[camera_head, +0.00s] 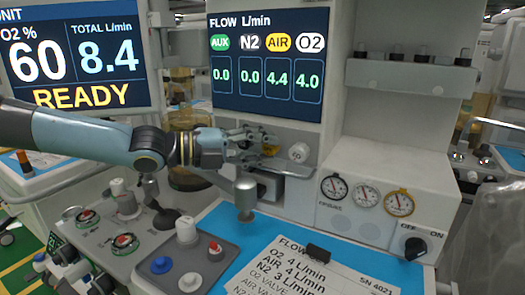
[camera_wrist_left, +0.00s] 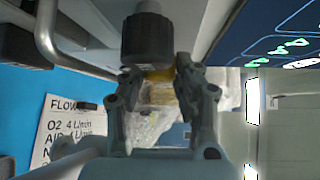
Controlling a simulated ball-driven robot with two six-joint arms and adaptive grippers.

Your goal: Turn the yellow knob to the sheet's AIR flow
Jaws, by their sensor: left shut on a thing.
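My left gripper (camera_head: 258,143) reaches in from the left below the flow screen and is shut on the yellow knob (camera_head: 270,149), which is mostly hidden by the fingers. In the left wrist view, yellow (camera_wrist_left: 158,88) shows between the two fingers of the left gripper (camera_wrist_left: 157,80). The flow screen (camera_head: 268,60) reads AUX 0.0, N2 0.0, AIR 4.4 and O2 4.0. The sheet (camera_head: 310,275) on the blue surface reads O2 4 L/min, AIR 4 L/min, N2 3 L/min. My right gripper is not in view.
A white knob (camera_head: 299,152) sits just right of the yellow one. A black knob (camera_wrist_left: 147,38) is close to the fingers in the left wrist view. A metal rail (camera_head: 285,169) runs below the knobs. Round gauges (camera_head: 367,193) are at the right. A black clip (camera_head: 318,252) lies on the sheet.

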